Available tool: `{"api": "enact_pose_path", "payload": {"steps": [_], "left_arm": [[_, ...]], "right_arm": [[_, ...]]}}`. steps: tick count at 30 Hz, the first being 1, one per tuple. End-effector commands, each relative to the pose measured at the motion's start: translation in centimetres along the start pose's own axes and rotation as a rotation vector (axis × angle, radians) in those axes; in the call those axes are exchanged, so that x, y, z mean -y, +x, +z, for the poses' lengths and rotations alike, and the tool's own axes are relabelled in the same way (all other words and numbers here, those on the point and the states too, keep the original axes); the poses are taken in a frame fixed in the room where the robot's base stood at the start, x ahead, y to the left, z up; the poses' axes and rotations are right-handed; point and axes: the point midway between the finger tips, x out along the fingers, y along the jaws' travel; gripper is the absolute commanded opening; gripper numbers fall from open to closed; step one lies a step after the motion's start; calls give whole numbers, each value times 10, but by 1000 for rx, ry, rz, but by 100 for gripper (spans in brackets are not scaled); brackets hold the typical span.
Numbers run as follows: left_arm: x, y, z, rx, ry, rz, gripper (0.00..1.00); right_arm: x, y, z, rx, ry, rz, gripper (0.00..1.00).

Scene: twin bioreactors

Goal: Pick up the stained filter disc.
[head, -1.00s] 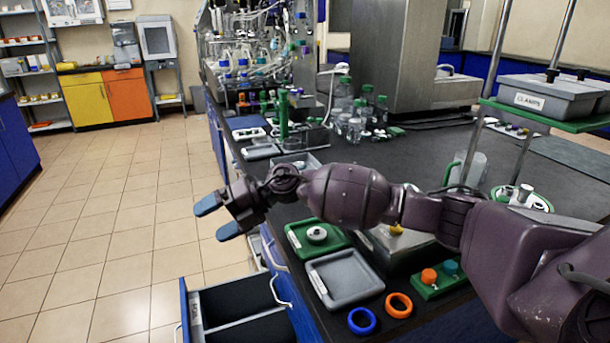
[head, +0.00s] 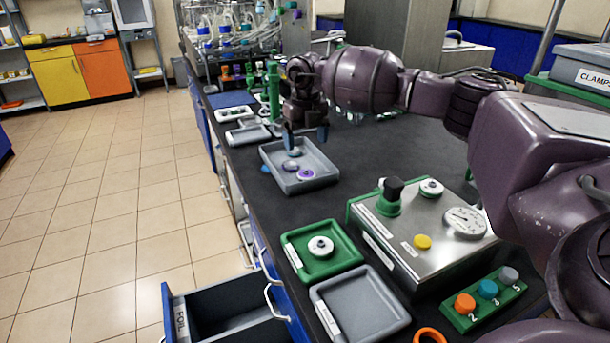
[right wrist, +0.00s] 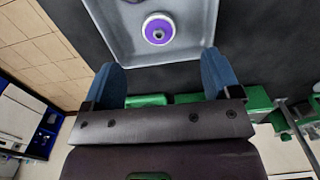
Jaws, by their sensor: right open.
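A grey tray (head: 325,184) on the dark bench holds several small round discs. The nearest disc, with a purple ring and pale centre (head: 306,175), also shows in the right wrist view (right wrist: 158,29). A greyer disc (head: 290,166) lies beside it. I take the purple-marked one as the stained filter disc, but cannot be sure. My right gripper (head: 306,140) is open and empty above the tray's far side, pointing down. In the right wrist view its fingertips (right wrist: 160,72) stand apart, with the purple disc beyond them. My left gripper is out of view.
A steel device (head: 400,245) with a gauge and yellow button stands nearer on the bench. Beside it are a green tray with a white disc (head: 292,245) and an empty grey tray (head: 385,318). An open drawer (head: 225,312) juts out at the bench front.

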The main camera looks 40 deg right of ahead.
Motion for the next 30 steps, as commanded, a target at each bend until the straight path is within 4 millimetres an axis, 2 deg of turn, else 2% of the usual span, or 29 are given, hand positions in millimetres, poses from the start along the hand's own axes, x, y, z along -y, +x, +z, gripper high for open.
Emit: {"api": "enact_pose_path", "payload": {"steps": [1, 4, 14, 21, 24, 30], "left_arm": [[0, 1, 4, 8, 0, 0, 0], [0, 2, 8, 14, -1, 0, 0], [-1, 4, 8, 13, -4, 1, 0], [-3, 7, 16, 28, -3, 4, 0], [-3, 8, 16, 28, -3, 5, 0], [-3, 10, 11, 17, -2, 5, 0]], "right_arm": [[0, 13, 0, -6, -1, -1, 83], [-1, 28, -1, -6, -1, -1, 83], [-2, 49, -5, -3, -2, 1, 83], [-4, 83, -11, -6, -1, 2, 83], [-4, 90, -11, -4, -1, 3, 83], [-4, 88, -10, 1, -1, 4, 83]]}}
